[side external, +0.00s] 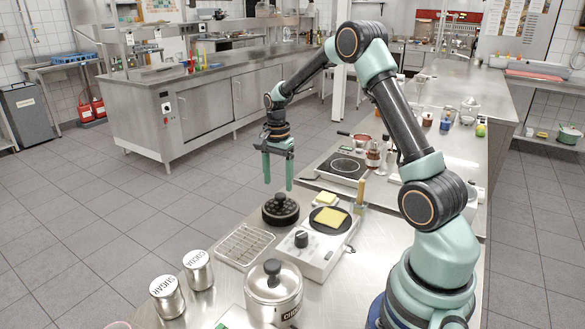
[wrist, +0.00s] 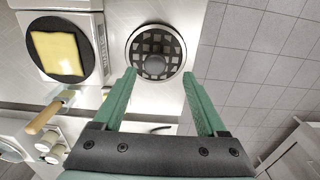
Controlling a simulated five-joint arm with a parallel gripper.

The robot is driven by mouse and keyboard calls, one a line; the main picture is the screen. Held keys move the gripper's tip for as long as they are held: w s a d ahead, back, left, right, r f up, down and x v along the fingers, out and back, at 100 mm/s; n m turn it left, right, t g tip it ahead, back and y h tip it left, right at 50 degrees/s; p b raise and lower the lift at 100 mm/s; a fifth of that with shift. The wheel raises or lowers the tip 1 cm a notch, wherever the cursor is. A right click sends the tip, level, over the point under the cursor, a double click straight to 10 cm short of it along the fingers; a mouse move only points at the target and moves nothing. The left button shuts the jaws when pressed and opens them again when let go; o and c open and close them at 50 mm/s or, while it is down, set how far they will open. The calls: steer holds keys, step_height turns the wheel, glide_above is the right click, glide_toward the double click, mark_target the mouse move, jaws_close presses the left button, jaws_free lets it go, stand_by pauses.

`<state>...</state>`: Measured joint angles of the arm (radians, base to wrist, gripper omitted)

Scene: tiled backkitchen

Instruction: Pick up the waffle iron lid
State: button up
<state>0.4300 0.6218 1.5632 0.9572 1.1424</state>
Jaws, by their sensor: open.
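The waffle iron lid (side external: 280,210) is a round dark disc with a grid pattern and a round knob in its middle. It lies on the steel counter to the left of the hot plate. In the wrist view the lid (wrist: 155,53) is at the top centre, with its knob showing just beyond my fingertips. My gripper (side external: 278,187) points down above the lid with its two green fingers apart and empty. In the wrist view my gripper (wrist: 158,75) spans about the width of the lid, and the fingers do not appear to touch it.
A white hot plate (side external: 312,250) with a yellow square on its dark round plate stands right of the lid. A wire rack (side external: 243,246) lies at left. A steel pot (side external: 273,290) and canisters (side external: 198,270) stand in front.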

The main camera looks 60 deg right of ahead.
mark_target(280, 195)
steer(key=shift+s+f, duration=0.2)
steer(key=shift+f, duration=1.2)
steer(key=shift+s+f, duration=0.15)
steer(key=shift+f, duration=1.2)
steer(key=shift+c, duration=0.2)
steer(key=shift+r, duration=0.1)
jaws_close()
